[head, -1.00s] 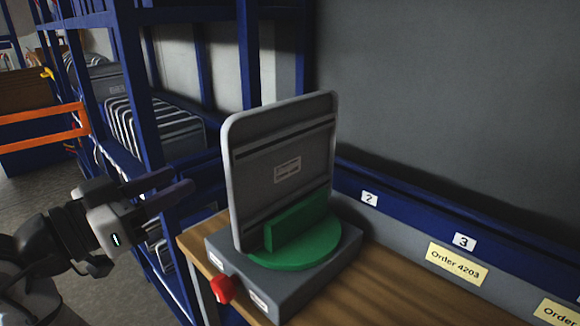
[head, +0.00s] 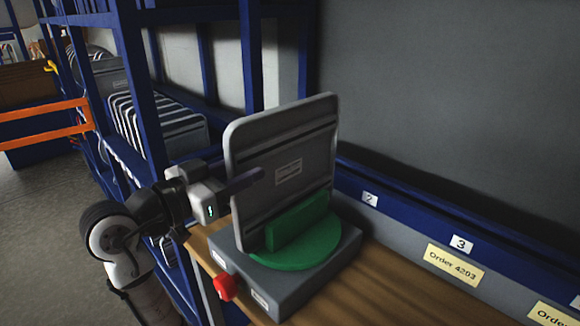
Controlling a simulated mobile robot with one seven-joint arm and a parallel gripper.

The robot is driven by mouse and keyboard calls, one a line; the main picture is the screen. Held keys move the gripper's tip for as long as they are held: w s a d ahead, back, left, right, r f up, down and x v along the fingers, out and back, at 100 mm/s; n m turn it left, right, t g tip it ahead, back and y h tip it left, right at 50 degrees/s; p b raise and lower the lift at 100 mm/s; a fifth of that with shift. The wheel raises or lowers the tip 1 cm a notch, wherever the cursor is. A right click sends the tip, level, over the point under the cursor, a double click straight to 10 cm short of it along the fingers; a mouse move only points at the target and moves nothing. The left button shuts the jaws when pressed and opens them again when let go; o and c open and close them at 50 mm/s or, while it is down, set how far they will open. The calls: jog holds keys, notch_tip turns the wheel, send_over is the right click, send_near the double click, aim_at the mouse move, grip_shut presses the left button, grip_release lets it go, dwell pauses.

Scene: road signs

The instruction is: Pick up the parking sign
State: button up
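A grey sign panel (head: 300,150) with rounded corners stands upright, its back with a small white label facing me. Its front face is hidden, so I cannot tell whether it is the parking sign. It rests in a green round holder (head: 305,248) on a grey box. My gripper (head: 250,182) is at the panel's left edge. One dark finger shows in front of the panel's back, and the other finger is hidden, apparently behind the panel. I cannot tell whether the fingers touch it.
The grey box (head: 300,290) with a red button (head: 226,286) stands on a wooden bench (head: 400,290). A blue rack (head: 130,90) holding several panels (head: 160,122) is at the left. A grey wall (head: 450,110) rises behind. The bench to the right is clear.

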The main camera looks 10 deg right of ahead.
jog(key=shift+x, duration=1.3)
grip_shut()
dwell(0.4)
